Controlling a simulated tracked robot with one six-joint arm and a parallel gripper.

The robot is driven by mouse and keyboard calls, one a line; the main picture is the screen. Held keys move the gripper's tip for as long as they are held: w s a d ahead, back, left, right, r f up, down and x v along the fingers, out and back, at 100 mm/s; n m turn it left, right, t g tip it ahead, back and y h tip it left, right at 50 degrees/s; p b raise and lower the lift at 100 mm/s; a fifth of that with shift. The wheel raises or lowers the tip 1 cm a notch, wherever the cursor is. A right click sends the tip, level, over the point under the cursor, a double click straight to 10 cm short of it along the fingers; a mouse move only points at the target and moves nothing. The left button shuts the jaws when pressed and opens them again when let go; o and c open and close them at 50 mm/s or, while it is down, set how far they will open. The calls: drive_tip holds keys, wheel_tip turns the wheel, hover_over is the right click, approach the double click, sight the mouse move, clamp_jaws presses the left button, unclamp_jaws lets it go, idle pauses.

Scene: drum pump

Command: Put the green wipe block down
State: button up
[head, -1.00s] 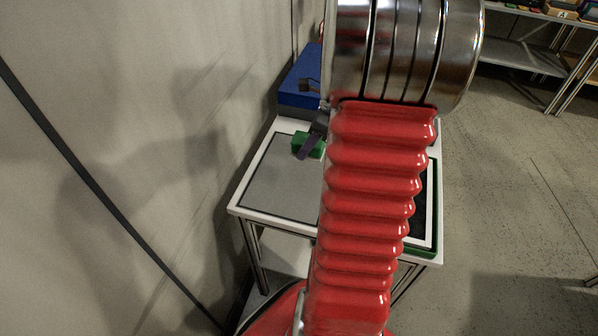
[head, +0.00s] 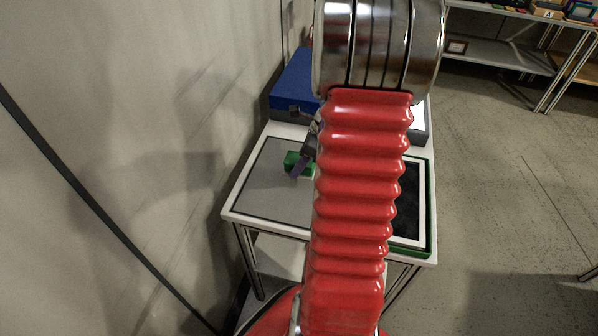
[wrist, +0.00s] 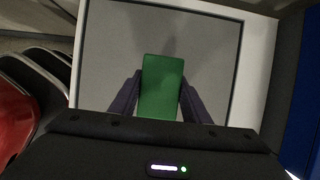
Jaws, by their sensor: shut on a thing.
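The green wipe block (wrist: 162,88) is between the two dark fingers of my gripper (wrist: 161,92) in the wrist view, one finger against each long side. In the head view the green block (head: 292,160) shows at the left of my arm, over the grey mat (head: 262,190) on the white table (head: 229,213). My gripper (head: 299,168) is partly hidden behind my red arm there. The grey mat also fills most of the wrist view (wrist: 210,50). I cannot tell whether the block touches the mat or hangs just above it.
A blue box (head: 295,92) stands at the back of the table. A black tray with a white and green rim (head: 431,215) lies at the right, partly behind my arm. The wall is close on the left. A shelf (head: 500,50) stands far right.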

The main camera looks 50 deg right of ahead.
drive_tip(key=shift+f, duration=0.1)
drive_tip(key=shift+f, duration=1.75)
drive_tip(key=o, duration=0.9)
drive_tip(key=shift+f, duration=0.1)
drive_tip(key=v, duration=1.2)
drive_tip(key=shift+a, duration=0.1)
